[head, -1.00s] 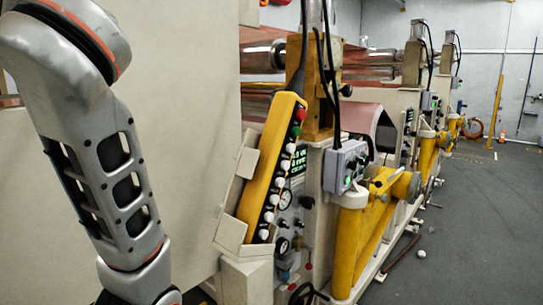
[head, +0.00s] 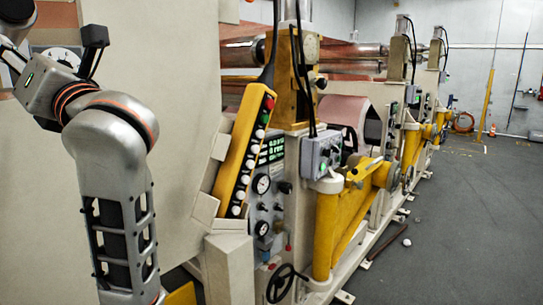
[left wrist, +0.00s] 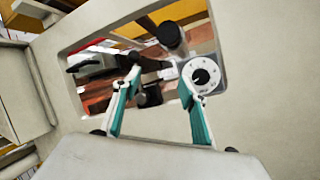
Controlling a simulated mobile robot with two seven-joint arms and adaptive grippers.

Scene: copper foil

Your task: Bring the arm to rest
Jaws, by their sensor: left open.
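My left arm (head: 115,170) stands in the left of the head view, bent, with its wrist raised at the upper left edge. My left gripper (left wrist: 160,73) shows in the left wrist view with two teal-sided fingers spread apart and nothing between them. Beyond the fingers is a rectangular opening in a beige panel (left wrist: 260,95). I cannot tell how far the fingertips are from it. My right gripper is in neither view.
A yellow push-button pendant (head: 243,155) rests in a beige holder beside the machine, right of my arm. A black handwheel (head: 287,284) and a yellow bracket (head: 335,225) stick out low. Open grey floor (head: 460,220) lies to the right.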

